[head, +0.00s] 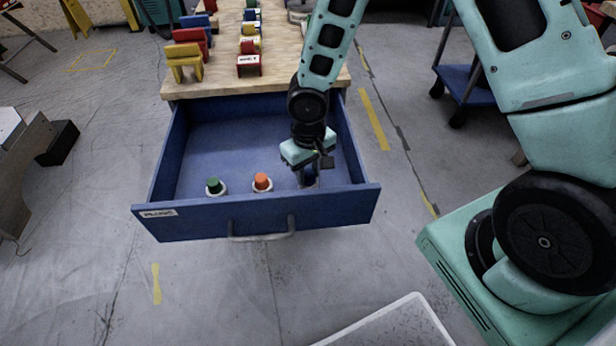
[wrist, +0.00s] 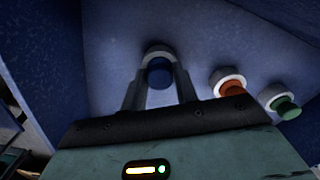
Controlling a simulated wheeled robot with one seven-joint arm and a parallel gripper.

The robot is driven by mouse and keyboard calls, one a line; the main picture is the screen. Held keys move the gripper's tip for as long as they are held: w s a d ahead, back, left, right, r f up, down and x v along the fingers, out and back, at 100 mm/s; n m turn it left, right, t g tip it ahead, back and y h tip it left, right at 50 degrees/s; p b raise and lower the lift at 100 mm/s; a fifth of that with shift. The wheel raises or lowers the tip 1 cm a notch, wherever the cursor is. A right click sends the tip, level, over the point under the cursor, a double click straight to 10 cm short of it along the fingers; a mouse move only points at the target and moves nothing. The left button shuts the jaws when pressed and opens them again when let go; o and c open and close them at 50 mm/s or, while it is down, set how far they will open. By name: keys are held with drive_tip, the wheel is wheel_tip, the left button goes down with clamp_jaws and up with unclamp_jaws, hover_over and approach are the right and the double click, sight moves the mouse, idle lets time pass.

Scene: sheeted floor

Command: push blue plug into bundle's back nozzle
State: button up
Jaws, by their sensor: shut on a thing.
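The blue plug (wrist: 159,72) sits in the open blue drawer, in the front right part, with a pale ring around it. In the wrist view it lies between my two fingers. My gripper (head: 308,180) reaches down into the drawer from above and is shut on the blue plug. In the head view the plug is mostly hidden by my gripper and the drawer's front wall.
An orange plug (head: 262,182) and a green plug (head: 215,186) stand to the left in the same drawer (head: 262,216). Red, yellow and blue blocks (head: 186,62) stand on the bench. A blue cart (head: 466,84) is at right. A white bin edge (head: 395,325) shows at bottom.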

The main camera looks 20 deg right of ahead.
sight(308, 173)
drive_tip(key=shift+r, duration=0.1)
drive_tip(key=shift+r+p, duration=1.95)
drive_tip(key=shift+r, duration=0.25)
drive_tip(key=shift+r, duration=0.1)
drive_tip(key=shift+r+p, duration=1.75)
drive_tip(key=shift+r, duration=0.1)
